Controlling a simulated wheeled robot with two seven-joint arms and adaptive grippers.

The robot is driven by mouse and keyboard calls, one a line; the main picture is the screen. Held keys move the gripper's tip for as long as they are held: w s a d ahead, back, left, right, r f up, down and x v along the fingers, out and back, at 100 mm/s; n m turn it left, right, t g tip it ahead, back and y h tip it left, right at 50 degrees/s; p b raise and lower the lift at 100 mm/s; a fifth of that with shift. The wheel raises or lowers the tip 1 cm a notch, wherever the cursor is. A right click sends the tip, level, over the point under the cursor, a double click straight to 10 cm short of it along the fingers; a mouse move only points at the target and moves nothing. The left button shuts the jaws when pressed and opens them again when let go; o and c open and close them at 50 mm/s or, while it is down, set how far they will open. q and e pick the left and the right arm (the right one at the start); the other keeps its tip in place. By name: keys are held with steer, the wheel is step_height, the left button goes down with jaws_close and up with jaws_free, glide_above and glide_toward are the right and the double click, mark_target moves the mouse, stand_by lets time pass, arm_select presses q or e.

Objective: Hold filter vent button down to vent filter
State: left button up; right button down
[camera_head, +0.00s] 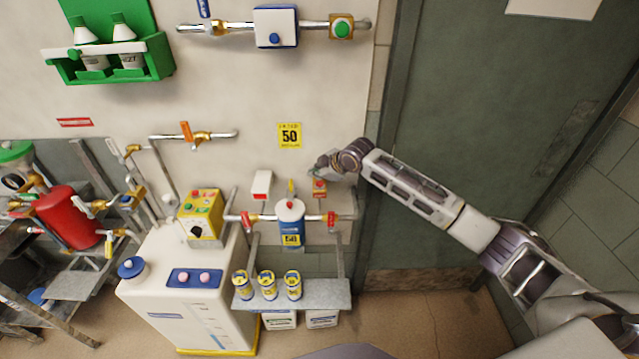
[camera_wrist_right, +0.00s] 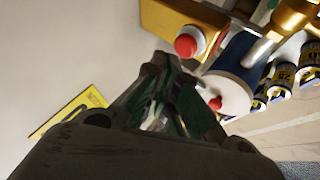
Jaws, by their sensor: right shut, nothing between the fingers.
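The filter (camera_head: 291,228) is a blue canister with a white lid, mounted in the pipe between two red valve handles. A small red button sits on its lid (camera_wrist_right: 232,92). Just right of it on the wall, a small yellow box (camera_head: 319,187) carries another red button (camera_wrist_right: 188,43). I cannot tell from labels which is the vent button. My right gripper (camera_head: 317,173) is shut and empty, just above the yellow box. In the right wrist view its fingertips (camera_wrist_right: 172,68) are close to the box's red button; contact cannot be made out. My left gripper is not in view.
Several small cans (camera_head: 267,285) stand on a shelf below the filter. A white tank (camera_head: 185,270) with a yellow control box (camera_head: 201,215) stands left. A yellow "50" sign (camera_head: 289,135) is on the wall. A green door (camera_head: 480,130) is behind my right arm.

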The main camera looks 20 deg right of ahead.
mark_target(317, 184)
steer(key=shift+f, duration=0.4)
steer(key=shift+f, duration=0.65)
stand_by(2.9)
steer(key=shift+r, duration=0.1)
stand_by(0.5)
steer(key=shift+r+p, duration=0.95)
steer(key=shift+p, duration=0.3)
steer(key=shift+r+p, duration=1.15)
steer(key=shift+r, duration=0.1)
steer(key=shift+r+p, duration=0.5)
steer(key=shift+r, duration=0.75)
steer(key=shift+f, duration=0.1)
